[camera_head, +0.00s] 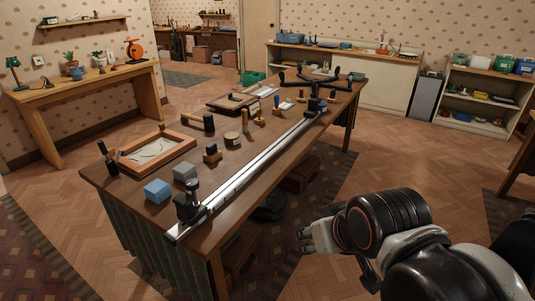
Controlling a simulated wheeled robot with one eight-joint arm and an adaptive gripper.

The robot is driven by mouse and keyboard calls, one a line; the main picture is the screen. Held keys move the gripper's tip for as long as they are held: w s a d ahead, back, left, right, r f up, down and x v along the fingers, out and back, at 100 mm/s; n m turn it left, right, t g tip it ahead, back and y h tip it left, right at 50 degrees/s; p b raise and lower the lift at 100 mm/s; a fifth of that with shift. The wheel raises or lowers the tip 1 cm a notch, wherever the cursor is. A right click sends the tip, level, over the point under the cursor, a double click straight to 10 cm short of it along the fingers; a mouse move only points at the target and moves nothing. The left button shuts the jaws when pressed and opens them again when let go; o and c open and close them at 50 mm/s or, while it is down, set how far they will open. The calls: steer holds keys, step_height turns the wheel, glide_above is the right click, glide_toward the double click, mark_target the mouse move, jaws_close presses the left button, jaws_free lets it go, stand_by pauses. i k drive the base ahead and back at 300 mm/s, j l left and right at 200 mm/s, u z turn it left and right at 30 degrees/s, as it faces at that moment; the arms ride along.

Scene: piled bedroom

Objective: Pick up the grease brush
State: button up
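Several small tools lie on the long wooden workbench (232,171), and I cannot tell for sure which is the grease brush. A dark upright tool (108,160) stands at the bench's left end. A small wood-and-black piece (211,154) sits near the middle, beside a round tin (232,139). A blue-handled tool (254,107) and other small upright handles (276,103) stand farther back. My gripper (305,238) is at the lower middle, off the bench's right side and apart from the tools. Its fingers are too small and turned to read.
A long metal rail (255,175) runs along the bench's near right edge, with black clamps (188,205). A framed tray (157,150), blue and grey blocks (158,190) and a mallet (196,121) share the top. Stools (300,177) stand underneath. Open floor (400,160) lies to the right.

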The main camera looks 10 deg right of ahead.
mark_target(245, 112)
steer(key=i+u, duration=0.1)
steer(key=u, duration=0.4)
steer(key=i+l+u, duration=0.4)
steer(key=l, duration=0.25)
steer(key=i+l+u, duration=0.25)
steer(key=l+u, duration=0.2)
steer(key=l, duration=0.25)
steer(key=i+l, duration=0.15)
steer(key=l, duration=0.25)
steer(key=i+l, duration=0.1)
steer(key=l, duration=0.3)
steer(key=i+l, duration=0.15)
steer(key=l, duration=0.25)
steer(key=i+l+u, duration=0.1)
steer(key=l, duration=0.3)
steer(key=i+l, duration=0.1)
steer(key=l, duration=0.3)
steer(key=i+l, duration=0.1)
steer(key=l, duration=0.3)
steer(key=i+l, duration=0.15)
steer(key=l, duration=0.25)
